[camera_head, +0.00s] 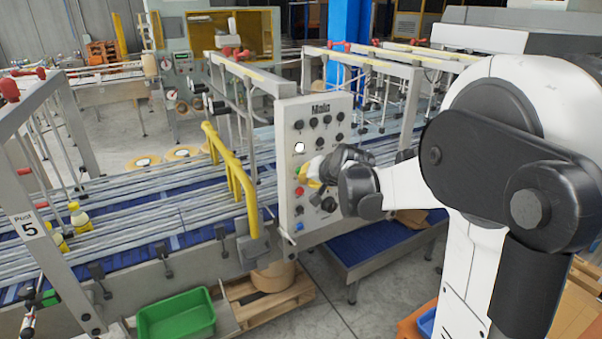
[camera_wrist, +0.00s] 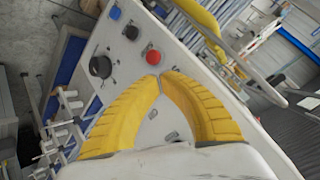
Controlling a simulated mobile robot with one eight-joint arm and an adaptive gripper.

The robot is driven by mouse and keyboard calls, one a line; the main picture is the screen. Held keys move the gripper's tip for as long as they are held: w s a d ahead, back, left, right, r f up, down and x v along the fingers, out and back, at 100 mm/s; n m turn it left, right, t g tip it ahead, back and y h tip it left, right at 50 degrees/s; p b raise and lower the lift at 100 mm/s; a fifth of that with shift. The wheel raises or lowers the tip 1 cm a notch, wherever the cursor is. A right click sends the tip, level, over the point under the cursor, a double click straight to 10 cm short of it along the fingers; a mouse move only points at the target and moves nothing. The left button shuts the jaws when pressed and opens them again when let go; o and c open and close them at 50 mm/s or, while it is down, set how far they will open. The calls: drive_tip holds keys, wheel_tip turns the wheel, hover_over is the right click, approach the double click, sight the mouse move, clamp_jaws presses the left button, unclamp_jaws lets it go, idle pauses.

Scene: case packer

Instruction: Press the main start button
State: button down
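The grey control panel (camera_head: 312,108) headed "Main" stands upright in the middle of the head view. It carries rows of black knobs, a white round button (camera_head: 299,148), a red button (camera_head: 299,191) and a blue button (camera_head: 299,227). Button labels are too small to read, so I cannot tell which is the main start button. My gripper (camera_head: 308,172) is in front of the panel, between the white and red buttons, hiding part of its face. In the wrist view its yellow fingertips (camera_wrist: 160,77) meet, with nothing between them, just beside the red button (camera_wrist: 153,57). Contact cannot be told.
A yellow guard rail (camera_head: 232,180) stands left of the panel, beside the conveyor (camera_head: 150,215). A green bin (camera_head: 176,316) sits on the floor at the front. A blue-topped platform (camera_head: 370,246) lies right of the panel. A large black knob (camera_wrist: 100,67) is near the red button.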

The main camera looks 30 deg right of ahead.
drive_tip(key=shift+w, duration=0.1)
drive_tip(key=shift+w, duration=0.35)
